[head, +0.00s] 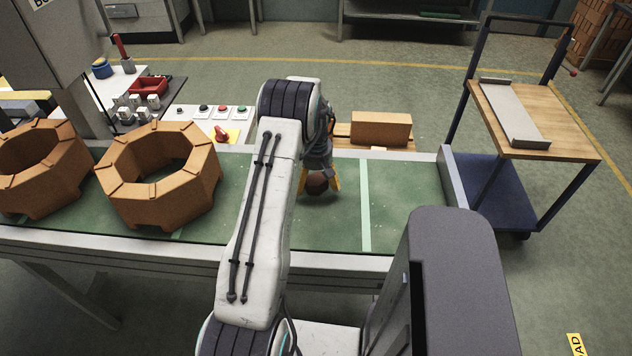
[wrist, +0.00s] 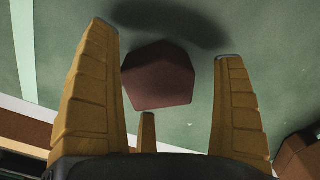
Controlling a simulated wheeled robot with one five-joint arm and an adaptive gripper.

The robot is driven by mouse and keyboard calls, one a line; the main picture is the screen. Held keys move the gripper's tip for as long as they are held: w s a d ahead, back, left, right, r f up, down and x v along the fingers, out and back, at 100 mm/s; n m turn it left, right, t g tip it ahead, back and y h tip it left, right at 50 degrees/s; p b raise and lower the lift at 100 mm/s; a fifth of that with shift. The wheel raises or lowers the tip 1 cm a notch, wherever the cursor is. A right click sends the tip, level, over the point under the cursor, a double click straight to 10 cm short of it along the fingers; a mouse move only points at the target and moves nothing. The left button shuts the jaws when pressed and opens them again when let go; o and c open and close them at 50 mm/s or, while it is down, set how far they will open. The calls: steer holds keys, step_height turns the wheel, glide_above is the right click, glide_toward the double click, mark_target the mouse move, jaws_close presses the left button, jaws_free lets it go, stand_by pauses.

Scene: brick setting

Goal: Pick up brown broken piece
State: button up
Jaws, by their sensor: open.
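The brown broken piece (wrist: 158,78) is a dark reddish-brown faceted lump on the green belt surface. In the wrist view it lies between and slightly beyond the spread fingers of my gripper (wrist: 168,48). My gripper is open, and I see no finger clearly pressing on the piece. My arm hides part of the belt to the left.
Two orange brick rings (head: 160,175) stand on the green conveyor (head: 405,205) at the left. An orange brick block (head: 381,130) lies behind the belt. A control panel with buttons (head: 212,118) is behind the rings. A trolley (head: 540,125) stands right. The belt's right end is clear.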

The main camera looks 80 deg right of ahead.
steer(key=shift+f, duration=0.1)
steer(key=c, duration=1.4)
